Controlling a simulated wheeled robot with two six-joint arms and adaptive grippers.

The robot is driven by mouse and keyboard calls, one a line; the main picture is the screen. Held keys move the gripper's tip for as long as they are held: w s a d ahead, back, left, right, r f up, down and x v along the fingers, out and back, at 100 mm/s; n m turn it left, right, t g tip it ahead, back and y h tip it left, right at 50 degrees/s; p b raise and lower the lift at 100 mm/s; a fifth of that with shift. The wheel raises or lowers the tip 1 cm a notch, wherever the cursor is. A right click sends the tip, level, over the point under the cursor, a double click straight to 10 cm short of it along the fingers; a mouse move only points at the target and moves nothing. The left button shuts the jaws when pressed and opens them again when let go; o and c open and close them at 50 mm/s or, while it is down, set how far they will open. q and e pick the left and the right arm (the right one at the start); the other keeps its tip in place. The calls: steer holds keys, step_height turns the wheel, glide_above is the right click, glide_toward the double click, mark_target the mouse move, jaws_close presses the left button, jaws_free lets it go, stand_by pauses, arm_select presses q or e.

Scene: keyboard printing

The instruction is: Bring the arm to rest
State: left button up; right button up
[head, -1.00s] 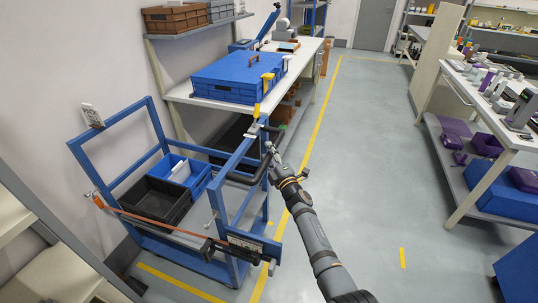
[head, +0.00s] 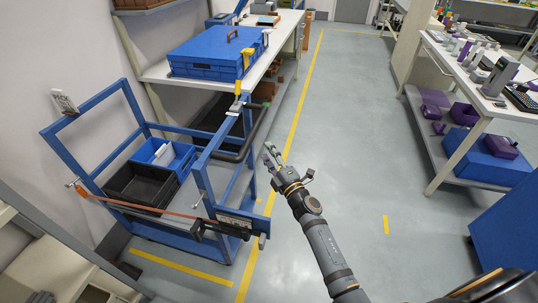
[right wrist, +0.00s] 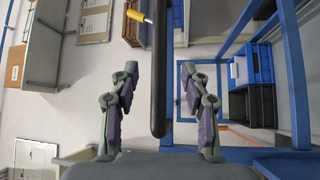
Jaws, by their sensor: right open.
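My right gripper (head: 270,156) is open and empty, at the end of my right arm, in the middle of the head view. It is just right of the blue cart's (head: 201,182) black handle (head: 250,143) and appears apart from it. In the right wrist view the two purple-padded fingers (right wrist: 158,88) are spread wide. The black handle (right wrist: 159,60) shows between them in the picture, seemingly beyond the fingertips. My left gripper is not in view.
The cart holds a black crate (head: 122,186) and a blue crate (head: 186,157). A workbench (head: 158,74) bears a large blue case (head: 204,60) behind the cart. A shelf table (head: 454,76) stands at right. The grey floor (head: 365,150) between is open.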

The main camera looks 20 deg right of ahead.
steer(key=s+d+f+m+g+h+p, duration=0.1)
steer(key=s+d+f+m+g+h, duration=0.25)
steer(key=f, duration=0.75)
steer(key=s+d+f+m+g, duration=0.15)
steer(key=s+f+m, duration=0.25)
steer(key=s+f, duration=0.5)
steer(key=s+d+f+m+g+h+p, duration=0.1)
steer(key=s+d+f+m+g, duration=0.15)
steer(key=f, duration=0.95)
steer(key=s+d+f+m+g, duration=0.1)
steer(key=s+f+m+g, duration=0.2)
steer(key=s, duration=0.9)
steer(key=s+d+f+m+g+p, duration=0.1)
steer(key=s+f+m+g, duration=0.2)
steer(key=s+f, duration=0.5)
steer(key=s+d+f+m+g, duration=0.1)
steer(key=s+f+g, duration=0.3)
steer(key=s, duration=1.2)
step_height(320, 180, down, 2)
steer(key=shift+s+d+f+m+h, duration=0.25)
steer(key=shift+s+m+h, duration=0.1)
steer(key=shift+m, duration=0.55)
steer(key=shift+w, duration=0.1)
steer(key=shift+c, duration=0.4)
